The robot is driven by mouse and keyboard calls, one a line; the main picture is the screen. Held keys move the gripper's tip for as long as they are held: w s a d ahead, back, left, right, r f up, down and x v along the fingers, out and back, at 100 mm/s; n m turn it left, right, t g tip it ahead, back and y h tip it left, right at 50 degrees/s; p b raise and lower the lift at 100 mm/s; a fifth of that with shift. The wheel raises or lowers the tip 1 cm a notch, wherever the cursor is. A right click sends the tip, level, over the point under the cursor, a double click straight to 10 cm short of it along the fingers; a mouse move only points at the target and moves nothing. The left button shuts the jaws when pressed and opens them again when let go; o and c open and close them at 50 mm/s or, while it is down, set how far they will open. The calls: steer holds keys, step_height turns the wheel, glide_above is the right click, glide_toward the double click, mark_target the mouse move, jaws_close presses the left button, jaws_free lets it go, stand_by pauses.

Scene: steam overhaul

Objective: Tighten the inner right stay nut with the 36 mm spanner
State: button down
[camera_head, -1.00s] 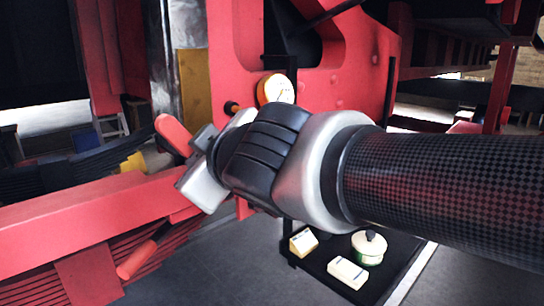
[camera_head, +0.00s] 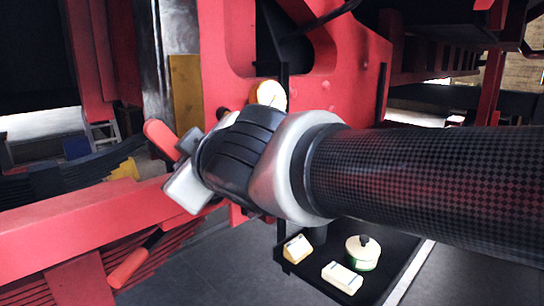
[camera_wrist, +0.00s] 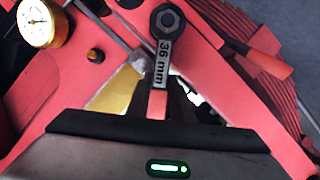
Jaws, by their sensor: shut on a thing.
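The spanner (camera_wrist: 162,62), marked "36 mm", shows in the wrist view with a dark ring head and a red grip. A hexagonal nut (camera_wrist: 168,19) shows inside the ring; I cannot tell how fully the ring is seated on it. My gripper (camera_wrist: 165,105) is shut on the spanner's red grip, below the marking. In the head view my gripper (camera_head: 184,178) is in front of the red frame, and a red piece (camera_head: 160,137) beside the jaws looks like part of the spanner. The ring and nut are hidden there.
A gauge (camera_head: 270,94) and a dark knob (camera_wrist: 95,55) sit close by on the red frame. Another red-handled tool or lever (camera_head: 128,269) is at the lower left, by the leaf spring (camera_wrist: 235,20). A black tray (camera_head: 312,284) holds boxes and a tin.

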steer(key=p, duration=0.1)
steer(key=r+p, duration=0.1)
steer(key=p, duration=0.1)
steer(key=shift+w+d+r+m+g+p, duration=0.1)
steer(key=shift+w+d+m+g+p, duration=0.2)
steer(key=shift+w+m, duration=0.1)
steer(key=shift+p, duration=0.5)
steer(key=p, duration=0.3)
steer(key=shift+w+d+r+m, duration=0.2)
steer(key=shift+w+d+m, duration=0.1)
steer(key=shift+m, duration=0.1)
steer(key=shift+w+d+g+y+p, duration=0.15)
steer(key=shift+g+y+p, duration=0.15)
steer(key=shift+p, duration=0.7)
